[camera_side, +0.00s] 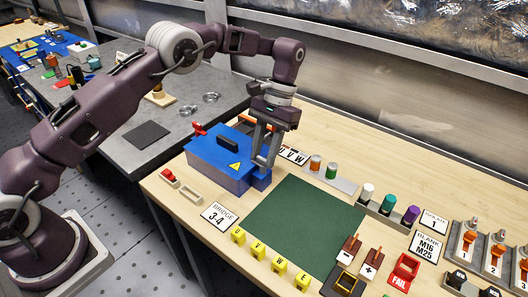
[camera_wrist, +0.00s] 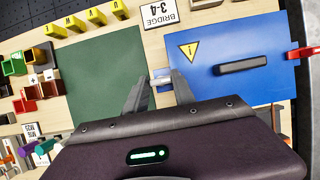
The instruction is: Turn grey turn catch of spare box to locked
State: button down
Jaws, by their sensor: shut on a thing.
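The spare box (camera_side: 222,162) is a blue box with a black handle and a yellow warning sign on its lid. It stands at the left of the wooden table and also shows in the wrist view (camera_wrist: 232,85). My gripper (camera_side: 262,163) points down at the box's right side, by the edge nearest the green mat. In the wrist view its fingers (camera_wrist: 161,82) are closed around the small grey turn catch (camera_wrist: 161,79) at that edge. The fingers hide much of the catch, so I cannot tell its exact angle. A red part (camera_wrist: 304,52) shows on the box's opposite side.
A green mat (camera_side: 305,222) lies clear beside the box. A "BRIDGE 3-4" card (camera_side: 220,215) and yellow lettered blocks (camera_side: 257,256) lie in front. A "UVW" card (camera_side: 293,156) and coloured cylinders (camera_side: 389,202) stand behind.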

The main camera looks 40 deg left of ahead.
dwell(0.4)
jog(key=c, duration=1)
grip_release()
jog(key=shift+c, duration=0.2)
notch_tip(320, 180, up, 10)
